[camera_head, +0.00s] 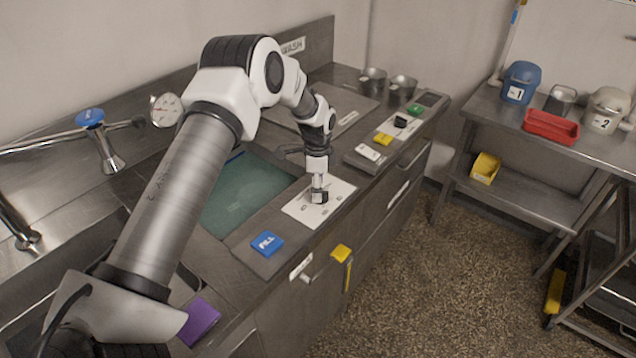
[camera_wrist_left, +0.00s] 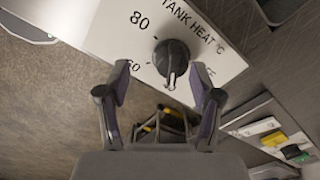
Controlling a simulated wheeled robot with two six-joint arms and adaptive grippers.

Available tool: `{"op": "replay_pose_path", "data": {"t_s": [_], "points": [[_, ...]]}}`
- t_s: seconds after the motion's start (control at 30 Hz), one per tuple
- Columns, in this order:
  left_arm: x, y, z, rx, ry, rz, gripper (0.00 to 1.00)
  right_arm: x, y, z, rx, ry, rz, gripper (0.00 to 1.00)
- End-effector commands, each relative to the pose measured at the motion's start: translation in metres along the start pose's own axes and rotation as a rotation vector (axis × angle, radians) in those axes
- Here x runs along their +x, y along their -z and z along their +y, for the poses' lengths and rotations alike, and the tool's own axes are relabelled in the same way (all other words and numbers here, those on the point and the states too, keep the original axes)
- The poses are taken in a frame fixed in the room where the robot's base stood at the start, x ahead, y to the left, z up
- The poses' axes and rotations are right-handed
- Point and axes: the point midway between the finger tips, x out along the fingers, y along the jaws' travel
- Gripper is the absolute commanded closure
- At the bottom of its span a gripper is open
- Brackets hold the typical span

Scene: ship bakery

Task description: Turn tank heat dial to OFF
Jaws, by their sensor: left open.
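The tank heat dial is a round black knob (camera_wrist_left: 172,58) on a white plate (camera_wrist_left: 105,38) marked "TANK HEAT °C", with 80 and 60 legible in the left wrist view. Its light pointer line faces toward the gripper side, between the 60 and a partly hidden label ending in "E". My left gripper (camera_wrist_left: 160,85) is open, with one finger on each side of the knob; contact cannot be told. In the head view the gripper (camera_head: 319,190) is over the white plate (camera_head: 300,212) and covers part of the knob. My right gripper is not in view.
A blue "FILL" block (camera_head: 267,243) sits left of the plate on the counter. A green-tinted tank (camera_head: 240,195) lies behind it. Another panel with yellow (camera_head: 383,139) and green (camera_head: 414,109) blocks lies to the right.

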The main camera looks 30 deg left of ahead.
Motion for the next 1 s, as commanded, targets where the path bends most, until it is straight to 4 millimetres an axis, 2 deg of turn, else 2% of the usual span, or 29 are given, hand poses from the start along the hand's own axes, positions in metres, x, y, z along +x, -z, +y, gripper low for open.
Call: {"op": "replay_pose_path", "data": {"t_s": [0.1,0.3,0.47,0.5,1.0], "points": [[0.0092,0.0014,-0.0012,0.000,0.000,-0.001,0.35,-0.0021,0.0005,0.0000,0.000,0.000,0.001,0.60],[0.0104,0.0015,-0.0012,0.000,0.001,0.000,0.35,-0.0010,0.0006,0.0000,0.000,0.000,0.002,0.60],[0.0101,0.0014,-0.0011,0.000,0.001,-0.001,0.91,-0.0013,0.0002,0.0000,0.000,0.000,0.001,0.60],[0.0102,0.0013,-0.0008,0.000,0.000,-0.001,0.95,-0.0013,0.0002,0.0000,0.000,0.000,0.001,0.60],[0.0125,0.0004,0.0005,-0.042,-0.005,-0.003,0.95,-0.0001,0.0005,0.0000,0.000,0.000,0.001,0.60]]}}
